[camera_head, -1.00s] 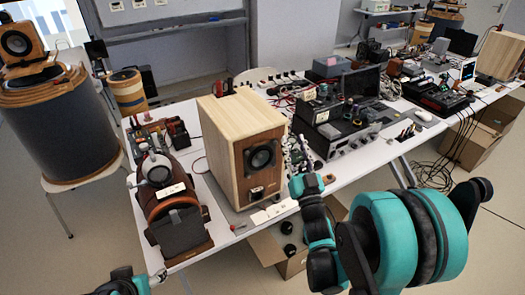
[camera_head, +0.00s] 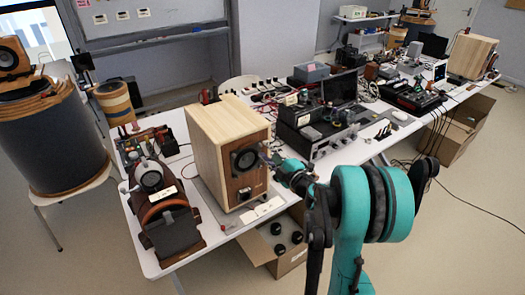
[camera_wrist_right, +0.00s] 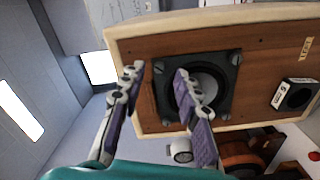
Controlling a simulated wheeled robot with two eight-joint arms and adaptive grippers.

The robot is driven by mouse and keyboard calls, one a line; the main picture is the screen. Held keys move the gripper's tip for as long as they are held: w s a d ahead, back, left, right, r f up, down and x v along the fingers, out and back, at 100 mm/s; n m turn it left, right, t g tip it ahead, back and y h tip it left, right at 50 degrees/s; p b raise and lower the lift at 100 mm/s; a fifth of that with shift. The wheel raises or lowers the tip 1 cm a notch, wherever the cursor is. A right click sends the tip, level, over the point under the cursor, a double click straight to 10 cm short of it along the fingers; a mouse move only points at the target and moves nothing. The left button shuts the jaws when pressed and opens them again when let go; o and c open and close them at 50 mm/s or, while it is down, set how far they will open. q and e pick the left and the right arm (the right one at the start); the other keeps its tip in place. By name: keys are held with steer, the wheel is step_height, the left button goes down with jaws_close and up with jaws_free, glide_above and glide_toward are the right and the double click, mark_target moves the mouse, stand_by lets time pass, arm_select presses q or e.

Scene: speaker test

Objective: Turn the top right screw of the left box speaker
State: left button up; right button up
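The left box speaker (camera_head: 207,150) stands on the table, with pale wood sides and a brown front. Its round driver (camera_head: 246,160) sits in a dark square frame above a small fitting. My right gripper (camera_head: 272,157) is just in front of the driver's right side. In the right wrist view, the speaker front (camera_wrist_right: 262,65) appears turned sideways. The gripper (camera_wrist_right: 157,76) is open and empty, one finger overlapping the driver frame. Screws show at some frame corners, including one screw (camera_wrist_right: 235,58). The top right screw is not clear beside the finger. My left gripper is out of view.
An open cardboard box (camera_head: 285,262) is below the table edge. Another box speaker (camera_head: 468,55) is far right.

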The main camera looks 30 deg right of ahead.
mark_target(260, 145)
steer(key=shift+w+a, duration=0.1)
steer(key=shift+w, duration=1.1)
steer(key=shift+c, duration=0.3)
jaws_close()
steer(key=shift+m, duration=0.3)
steer(key=m+b, duration=0.1)
steer(key=m, duration=0.3)
steer(key=shift+m+b, duration=0.45)
steer(key=shift+m, duration=1.95)
